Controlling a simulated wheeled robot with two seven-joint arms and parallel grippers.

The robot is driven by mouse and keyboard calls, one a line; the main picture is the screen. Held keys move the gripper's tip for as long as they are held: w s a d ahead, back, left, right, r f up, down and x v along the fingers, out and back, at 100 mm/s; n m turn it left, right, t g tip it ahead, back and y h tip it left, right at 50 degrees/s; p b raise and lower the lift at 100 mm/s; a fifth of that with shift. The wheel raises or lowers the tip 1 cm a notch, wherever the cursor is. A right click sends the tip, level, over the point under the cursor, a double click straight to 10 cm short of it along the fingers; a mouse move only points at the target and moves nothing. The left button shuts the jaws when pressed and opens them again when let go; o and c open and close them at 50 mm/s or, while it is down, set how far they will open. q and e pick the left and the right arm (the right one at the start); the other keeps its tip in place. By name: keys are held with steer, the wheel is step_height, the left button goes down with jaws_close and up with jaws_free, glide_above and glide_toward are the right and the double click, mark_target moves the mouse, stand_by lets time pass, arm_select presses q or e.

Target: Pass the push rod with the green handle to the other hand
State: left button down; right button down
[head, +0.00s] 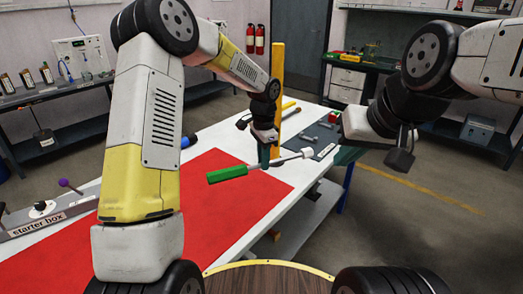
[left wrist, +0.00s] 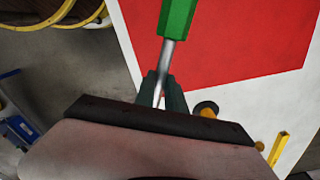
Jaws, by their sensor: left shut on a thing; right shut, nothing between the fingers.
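The push rod has a green handle (head: 227,174) at its left end, a thin metal shaft and a pale tip (head: 308,152) at its right end. My left gripper (head: 264,157) is shut on the shaft and holds the rod nearly level above the table. In the left wrist view the green handle (left wrist: 177,18) is at the top, and the shaft runs down between the fingers (left wrist: 161,92). My right gripper (head: 346,124) is to the right of the rod tip, apart from it, shut and empty; its fingers are hard to make out.
A white table with a red mat (head: 225,215) lies below the rod. A yellow post (head: 278,90) stands close behind my left gripper. A dark mat with grey parts (head: 318,139) is at the table's far end. A starter box (head: 45,218) is at left.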

arm_select(q)
steer(key=shift+w+d+f+m, duration=0.3)
steer(key=shift+w+f+m, duration=0.2)
steer(key=s+a+r+n, duration=0.5)
steer(key=s+r+n, duration=0.25)
steer(key=r, duration=0.35)
steer(key=w+d+f+m, duration=0.1)
steer(key=w+f+m, duration=0.1)
steer(key=f+m, duration=0.1)
steer(key=w+d+f+m, duration=0.1)
steer(key=w+f+m, duration=0.1)
steer(key=f+m, duration=0.2)
steer(key=w+f+m, duration=0.2)
steer(key=f+m, duration=0.1)
steer(key=m, duration=0.1)
steer(key=shift+d+f, duration=0.15)
steer(key=shift+d, duration=0.25)
steer(key=shift+w+d+f+m, duration=0.15)
steer(key=shift+w+f+m, duration=0.1)
steer(key=shift+f+m, duration=0.35)
